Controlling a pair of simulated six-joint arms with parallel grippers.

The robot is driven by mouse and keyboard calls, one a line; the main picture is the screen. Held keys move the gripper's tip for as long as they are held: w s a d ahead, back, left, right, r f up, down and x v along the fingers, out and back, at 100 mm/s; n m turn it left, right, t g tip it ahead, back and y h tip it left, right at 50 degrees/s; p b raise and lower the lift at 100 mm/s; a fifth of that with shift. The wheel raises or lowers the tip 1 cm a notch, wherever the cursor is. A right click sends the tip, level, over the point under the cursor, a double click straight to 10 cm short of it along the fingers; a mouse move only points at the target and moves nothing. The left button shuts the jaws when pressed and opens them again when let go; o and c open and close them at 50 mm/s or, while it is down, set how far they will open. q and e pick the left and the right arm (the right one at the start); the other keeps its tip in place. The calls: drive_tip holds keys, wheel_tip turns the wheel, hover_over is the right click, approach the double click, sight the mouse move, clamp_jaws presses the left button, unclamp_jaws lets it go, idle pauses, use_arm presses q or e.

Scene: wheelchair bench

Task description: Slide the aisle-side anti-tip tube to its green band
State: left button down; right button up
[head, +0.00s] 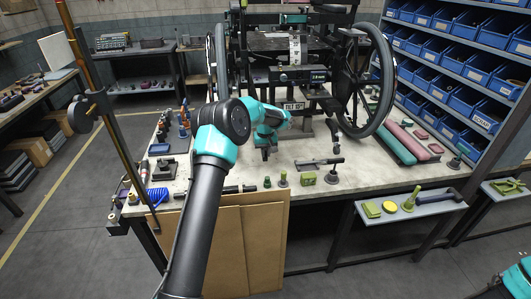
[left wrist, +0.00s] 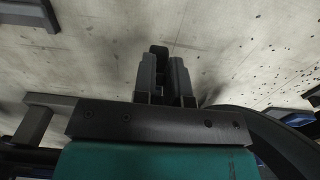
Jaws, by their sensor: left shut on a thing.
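My left gripper (left wrist: 163,85) is shut on a dark, round-ended piece (left wrist: 158,52) that shows between its fingers in the left wrist view. It looks like the end of the anti-tip tube; most of it is hidden by the fingers. In the head view my left gripper (head: 264,152) is low at the wheelchair's near side, just above the bench top. My teal wrist partly covers the frame there. The wheelchair (head: 300,57) stands on the bench. I cannot make out a green band on the tube in either view. My right gripper is out of view.
The large right wheel (head: 392,90) stands close to the frame. Small green and dark parts (head: 308,180) lie along the bench's front edge. Blue bins (head: 460,55) fill the rack at right. Green and pink pads (head: 405,140) lie at the bench's right.

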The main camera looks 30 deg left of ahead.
use_arm(q)
drive_tip(key=shift+s+d+f, duration=0.4)
drive_tip(key=shift+s+f, duration=0.15)
drive_tip(key=shift+f, duration=0.25)
drive_tip(key=c, duration=1.2)
unclamp_jaws()
drive_tip(key=shift+o, duration=0.2)
drive_tip(key=shift+r, duration=0.1)
wheel_tip(320, 180, up, 17)
drive_tip(key=shift+r, duration=0.15)
